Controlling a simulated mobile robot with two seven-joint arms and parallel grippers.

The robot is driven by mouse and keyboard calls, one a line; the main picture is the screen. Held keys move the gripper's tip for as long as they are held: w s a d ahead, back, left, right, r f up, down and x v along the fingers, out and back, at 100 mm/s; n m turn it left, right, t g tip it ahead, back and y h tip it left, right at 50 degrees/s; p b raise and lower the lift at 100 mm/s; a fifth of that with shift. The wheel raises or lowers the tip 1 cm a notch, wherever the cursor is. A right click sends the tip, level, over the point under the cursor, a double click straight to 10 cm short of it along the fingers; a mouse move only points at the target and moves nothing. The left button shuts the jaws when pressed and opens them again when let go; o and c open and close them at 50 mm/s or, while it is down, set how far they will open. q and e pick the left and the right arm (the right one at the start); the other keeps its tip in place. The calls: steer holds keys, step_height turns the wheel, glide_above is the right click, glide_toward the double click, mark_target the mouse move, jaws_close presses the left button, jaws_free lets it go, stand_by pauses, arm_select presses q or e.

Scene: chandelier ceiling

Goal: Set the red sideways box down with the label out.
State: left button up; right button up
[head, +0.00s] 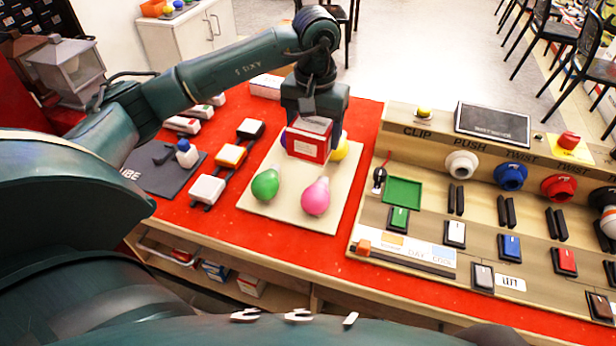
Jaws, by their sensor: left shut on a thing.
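A red box (307,146) is held in my left gripper (312,118), whose fingers point down with the box between them. The face toward me shows a white label with red around it. The box is over the far part of a pale board (285,209) and partly hides the blue and yellow bulbs behind it. I cannot tell whether it touches the board. My right gripper is not in view.
A green bulb (265,184), a pink bulb (316,197) and a yellow bulb (340,148) are on the board. A wooden panel (430,122) with switches and sockets stands at right. White, orange and black blocks (230,156) are at left. Boxes sit on a shelf below the red table (300,250).

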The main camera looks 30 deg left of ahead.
arm_select(q)
steer(key=w+a, duration=0.1)
steer(key=a+f, duration=0.1)
steer(key=a, duration=0.1)
steer(key=shift+w+n+b, duration=0.3)
steer(key=shift+w, duration=0.05)
glide_above(305, 173)
step_height(305, 173, down, 5)
steer(key=shift+f+p, duration=0.15)
steer(key=shift+p, duration=0.2)
steer(key=shift+f, duration=2.15)
steer(key=shift+f, duration=0.25)
steer(key=o, duration=1.1)
steer(key=shift+r, duration=0.1)
